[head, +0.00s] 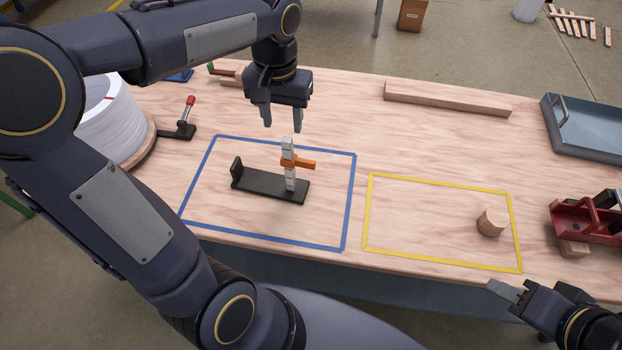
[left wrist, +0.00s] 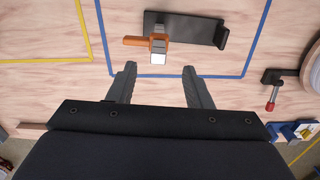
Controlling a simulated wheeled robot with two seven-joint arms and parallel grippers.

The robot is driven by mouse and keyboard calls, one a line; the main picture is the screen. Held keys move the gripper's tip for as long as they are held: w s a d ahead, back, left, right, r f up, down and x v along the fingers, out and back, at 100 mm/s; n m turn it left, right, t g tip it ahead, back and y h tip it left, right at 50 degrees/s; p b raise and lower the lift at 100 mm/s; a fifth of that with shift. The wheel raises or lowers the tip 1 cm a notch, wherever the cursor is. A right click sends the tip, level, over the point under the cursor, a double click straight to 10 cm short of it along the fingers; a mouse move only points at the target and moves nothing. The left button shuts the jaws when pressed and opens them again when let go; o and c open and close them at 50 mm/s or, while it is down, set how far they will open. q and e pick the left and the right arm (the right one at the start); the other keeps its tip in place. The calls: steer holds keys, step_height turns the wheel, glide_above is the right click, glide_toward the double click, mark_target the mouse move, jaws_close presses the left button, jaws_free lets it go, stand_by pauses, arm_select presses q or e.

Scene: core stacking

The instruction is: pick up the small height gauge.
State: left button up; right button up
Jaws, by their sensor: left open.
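The small height gauge (head: 289,166) stands upright inside the blue outline, with a pale post, an orange pointer arm and a long black base (head: 262,185). In the left wrist view the height gauge (left wrist: 158,47) shows from above, just beyond the fingertips and a little left of the middle of the gap. My left gripper (head: 284,118) is open and empty, pointing down above and behind the post, apart from it. It also shows in the left wrist view (left wrist: 160,70). My right gripper (head: 510,290) is at the lower right, beyond the table's front edge; its jaw opening is unclear.
A yellow outline (head: 440,180) holds a wooden cylinder (head: 490,223). A wooden bar (head: 445,99) lies at the back. A blue-grey tray (head: 590,140) and a red tool (head: 585,220) are at right. A white spool (head: 108,120) and a red-tipped clamp (head: 187,122) stand at left.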

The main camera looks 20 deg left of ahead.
mark_target(287, 139)
arm_select(q)
steer(key=shift+w+d+f, duration=0.1)
steer(key=shift+w+f, duration=0.1)
steer(key=shift+f, duration=0.2)
steer(key=f, duration=0.7)
steer(key=shift+w, duration=0.2)
jaws_close()
